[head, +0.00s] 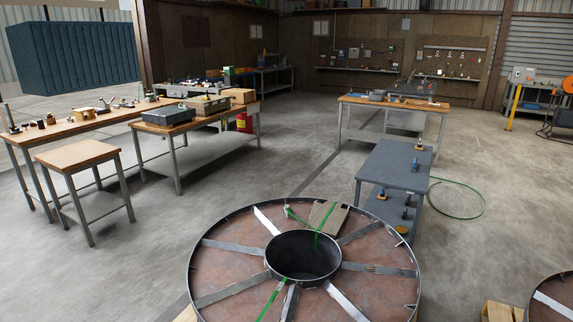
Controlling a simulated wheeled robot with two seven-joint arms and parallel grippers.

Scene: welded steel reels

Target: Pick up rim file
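I cannot make out a rim file for certain in the head view. A large round steel reel (216,268) with flat spokes and an open central hub (303,259) lies in front of me. A flat brown-grey piece (328,217) rests across its far side, and green strips (270,301) run near the hub. A blue-grey table (395,165) beyond the reel carries a few small tools, among them a blue one (414,164); they are too small to identify. Neither of my grippers is in view.
Wooden-topped benches with tools and boxes stand at left, with a small wooden table (78,154) before them. Another workbench (393,102) stands behind the blue-grey table. A second reel (551,300) is cut off at lower right. A green hose loop (482,203) lies on open floor.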

